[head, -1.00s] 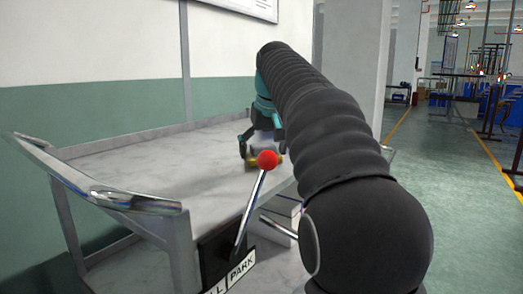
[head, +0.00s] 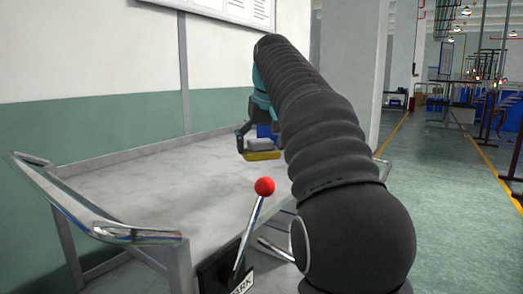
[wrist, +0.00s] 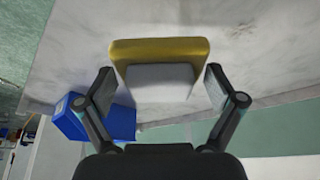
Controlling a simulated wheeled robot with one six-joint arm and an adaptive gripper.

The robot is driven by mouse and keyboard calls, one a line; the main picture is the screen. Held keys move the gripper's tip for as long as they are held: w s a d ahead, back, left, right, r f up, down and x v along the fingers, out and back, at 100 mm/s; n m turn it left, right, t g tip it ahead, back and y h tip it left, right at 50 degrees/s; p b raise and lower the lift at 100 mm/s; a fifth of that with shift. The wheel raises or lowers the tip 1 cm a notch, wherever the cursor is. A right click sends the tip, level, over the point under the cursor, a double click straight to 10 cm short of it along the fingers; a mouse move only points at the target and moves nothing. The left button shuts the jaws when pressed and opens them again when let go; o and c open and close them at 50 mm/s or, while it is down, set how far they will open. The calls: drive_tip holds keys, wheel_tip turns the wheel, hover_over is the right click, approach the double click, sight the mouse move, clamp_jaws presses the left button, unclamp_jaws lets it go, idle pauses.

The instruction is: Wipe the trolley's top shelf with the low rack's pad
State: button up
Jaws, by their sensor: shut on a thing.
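My gripper (head: 256,142) is shut on the pad, which has a grey block on a yellow base (head: 262,156). In the wrist view the yellow base (wrist: 160,49) and the grey block (wrist: 160,78) sit between the two fingers of my gripper (wrist: 160,90).
A red-knobbed lever (head: 264,186) stands at the trolley's near side. Chrome handle bars (head: 90,215) rise at the left end. A blue box (wrist: 95,118) shows beyond the left finger in the wrist view. A wall runs behind the trolley; open floor (head: 440,190) lies to the right.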

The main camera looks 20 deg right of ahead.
sight(261, 140)
drive_tip(key=shift+r, duration=0.1)
drive_tip(key=shift+r, duration=1.45)
